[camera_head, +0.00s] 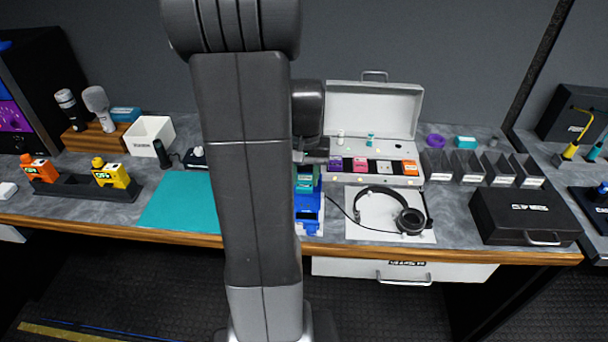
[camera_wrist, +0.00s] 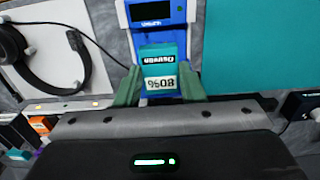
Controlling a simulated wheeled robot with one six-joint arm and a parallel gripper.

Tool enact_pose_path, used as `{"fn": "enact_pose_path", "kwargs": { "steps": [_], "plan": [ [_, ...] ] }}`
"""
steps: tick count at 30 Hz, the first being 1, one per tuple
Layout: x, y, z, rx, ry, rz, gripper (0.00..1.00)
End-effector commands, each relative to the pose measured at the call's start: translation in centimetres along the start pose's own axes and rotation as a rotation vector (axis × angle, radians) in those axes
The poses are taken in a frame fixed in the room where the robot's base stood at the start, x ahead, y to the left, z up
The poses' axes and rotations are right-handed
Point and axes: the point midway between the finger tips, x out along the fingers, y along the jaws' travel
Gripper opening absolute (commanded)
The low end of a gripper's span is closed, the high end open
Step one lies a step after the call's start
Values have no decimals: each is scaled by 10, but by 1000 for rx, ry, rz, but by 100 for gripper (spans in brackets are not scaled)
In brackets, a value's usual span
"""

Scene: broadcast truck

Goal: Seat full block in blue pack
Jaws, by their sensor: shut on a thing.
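My gripper (camera_wrist: 158,84) is shut on a teal battery block (camera_wrist: 160,62) in the wrist view, one green finger on each side. The block carries a white label that appears upside down and seems to read 80%. The blue pack (camera_wrist: 158,16), with a dark screen, lies just beyond the block. The block's far end meets or overlaps the pack's near edge; I cannot tell how deep it sits. In the head view the blue pack (camera_head: 308,218) is beside my arm, partly hidden by it, with the teal block (camera_head: 306,176) behind it, below my gripper.
An open white case (camera_head: 375,110) behind holds purple, magenta, grey and orange blocks. Headphones (camera_head: 408,220) lie on a white sheet to the right, their cable near the pack. A teal mat (camera_head: 180,200) lies left. A black case (camera_head: 525,217) stands farther right.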

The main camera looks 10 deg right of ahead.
Motion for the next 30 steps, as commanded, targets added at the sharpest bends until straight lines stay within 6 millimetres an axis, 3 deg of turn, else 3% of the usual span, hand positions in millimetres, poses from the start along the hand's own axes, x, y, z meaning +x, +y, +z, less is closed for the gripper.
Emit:
{"fn": "enact_pose_path", "kwargs": {
  "steps": [14,30],
  "plan": [
    [4,0,0,0,1,0,19],
    [50,0,0,0,0,0,19]
  ]
}}
